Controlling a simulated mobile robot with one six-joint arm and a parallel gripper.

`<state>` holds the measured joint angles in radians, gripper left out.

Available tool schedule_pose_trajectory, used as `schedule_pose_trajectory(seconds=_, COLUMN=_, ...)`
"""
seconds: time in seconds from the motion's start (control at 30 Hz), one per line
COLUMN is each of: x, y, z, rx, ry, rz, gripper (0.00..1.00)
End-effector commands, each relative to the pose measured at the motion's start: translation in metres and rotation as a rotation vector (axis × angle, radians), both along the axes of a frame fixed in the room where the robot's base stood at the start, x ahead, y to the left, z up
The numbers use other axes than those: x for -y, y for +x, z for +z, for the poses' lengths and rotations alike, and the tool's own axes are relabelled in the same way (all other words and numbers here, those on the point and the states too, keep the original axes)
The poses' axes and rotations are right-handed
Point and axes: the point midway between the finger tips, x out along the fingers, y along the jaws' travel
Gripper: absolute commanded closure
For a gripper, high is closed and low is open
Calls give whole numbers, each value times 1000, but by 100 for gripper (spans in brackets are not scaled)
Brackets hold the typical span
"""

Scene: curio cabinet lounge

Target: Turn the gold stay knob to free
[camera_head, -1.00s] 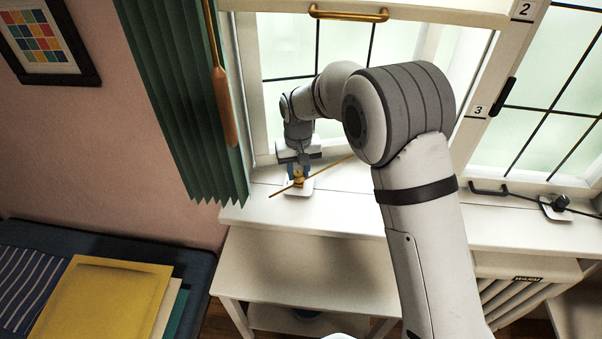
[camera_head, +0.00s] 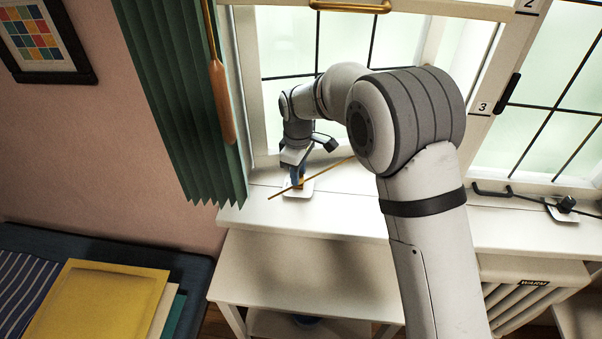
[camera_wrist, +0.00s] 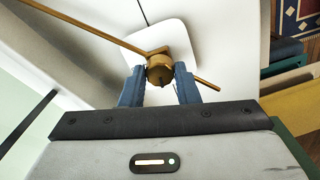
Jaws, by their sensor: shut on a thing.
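The gold stay knob (camera_wrist: 160,72) stands on a white base plate (camera_wrist: 172,35) on the window sill. In the wrist view my gripper (camera_wrist: 160,84) has its blue fingers on both sides of the knob, shut on it. A thin gold stay rod (camera_wrist: 95,28) passes by the knob and sticks out on both sides. In the head view my gripper (camera_head: 298,178) points down at the base plate (camera_head: 296,194); the knob is mostly hidden by the fingers there. The rod (camera_head: 336,167) lies at a slant across the plate.
The window sash with a gold handle (camera_head: 349,6) is above. A green curtain (camera_head: 180,90) with a wooden-ended pull (camera_head: 222,105) hangs close on the left. A black stay with a dark knob (camera_head: 566,204) is at the right on the sill. A white table (camera_head: 300,270) stands below.

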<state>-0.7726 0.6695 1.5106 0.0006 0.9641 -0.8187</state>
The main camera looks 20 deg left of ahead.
Motion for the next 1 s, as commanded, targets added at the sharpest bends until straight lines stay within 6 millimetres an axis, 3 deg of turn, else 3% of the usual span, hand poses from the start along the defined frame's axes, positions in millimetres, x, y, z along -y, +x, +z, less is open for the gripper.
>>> schedule_pose_trajectory(seconds=0.4, x=0, y=6, z=4, rx=14, ry=5, rz=243, gripper=94)
schedule_pose_trajectory(seconds=1.0, x=0, y=6, z=5, rx=17, ry=5, rz=301, gripper=94)
